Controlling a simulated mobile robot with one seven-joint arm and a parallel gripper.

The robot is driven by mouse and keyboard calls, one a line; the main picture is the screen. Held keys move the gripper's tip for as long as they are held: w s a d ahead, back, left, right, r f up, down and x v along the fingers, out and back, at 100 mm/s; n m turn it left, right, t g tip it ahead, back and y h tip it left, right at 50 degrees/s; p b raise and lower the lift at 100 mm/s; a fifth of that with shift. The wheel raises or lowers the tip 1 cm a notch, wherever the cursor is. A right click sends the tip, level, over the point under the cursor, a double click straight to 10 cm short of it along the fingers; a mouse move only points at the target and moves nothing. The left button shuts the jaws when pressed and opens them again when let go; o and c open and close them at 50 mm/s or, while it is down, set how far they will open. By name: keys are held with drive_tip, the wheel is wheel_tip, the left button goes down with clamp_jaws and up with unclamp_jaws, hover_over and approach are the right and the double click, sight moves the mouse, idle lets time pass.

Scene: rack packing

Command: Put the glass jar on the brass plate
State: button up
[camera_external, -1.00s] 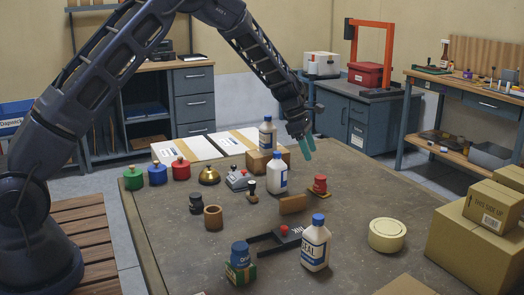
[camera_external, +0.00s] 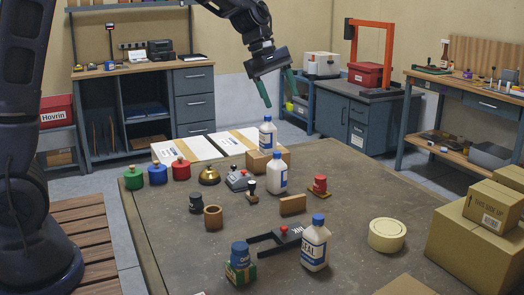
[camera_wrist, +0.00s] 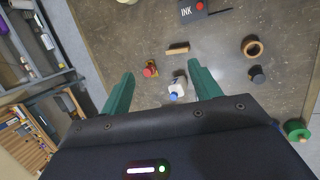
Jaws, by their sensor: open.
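My gripper (camera_external: 283,101) is open and empty, high above the far edge of the table. Its green fingers (camera_wrist: 161,70) are spread in the wrist view. I cannot tell for sure which thing is the glass jar. A small dark jar (camera_external: 196,203) stands beside a wooden ring; it also shows in the wrist view (camera_wrist: 257,75). A blue-lidded jar (camera_external: 240,254) sits on a green box at the front. A red-topped piece (camera_external: 320,184) rests on a small brass-coloured base (camera_external: 319,194), which may be the brass plate. Both jars are well away from my gripper.
White bottles (camera_external: 277,172) with blue caps stand below my gripper, one on a cardboard box (camera_external: 256,162). A brass bell (camera_external: 209,175), coloured jars (camera_external: 181,169), a wooden block (camera_external: 292,205) and a cream tin (camera_external: 387,235) stand around. Cartons (camera_external: 470,245) fill the right side.

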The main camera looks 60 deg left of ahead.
drive_tip(key=s+d+r+m, duration=0.2)
drive_tip(key=s+r+m, duration=0.1)
drive_tip(key=s, duration=0.4)
drive_tip(key=s+d+r+m+y, duration=0.1)
drive_tip(key=s+d+r+m, duration=0.15)
drive_tip(key=s, duration=0.45)
drive_tip(key=s+d+r+m, duration=0.2)
drive_tip(key=s+r+m, duration=0.15)
drive_tip(key=s, duration=0.35)
drive_tip(key=s+d+f+m+y, duration=0.1)
drive_tip(key=s+m, duration=0.3)
drive_tip(key=s, duration=0.5)
drive_tip(key=s+f+m+t+y, duration=0.1)
drive_tip(key=s+m, duration=0.3)
drive_tip(key=s, duration=0.6)
drive_tip(key=shift+d+f, duration=0.3)
drive_tip(key=shift+d, duration=0.1)
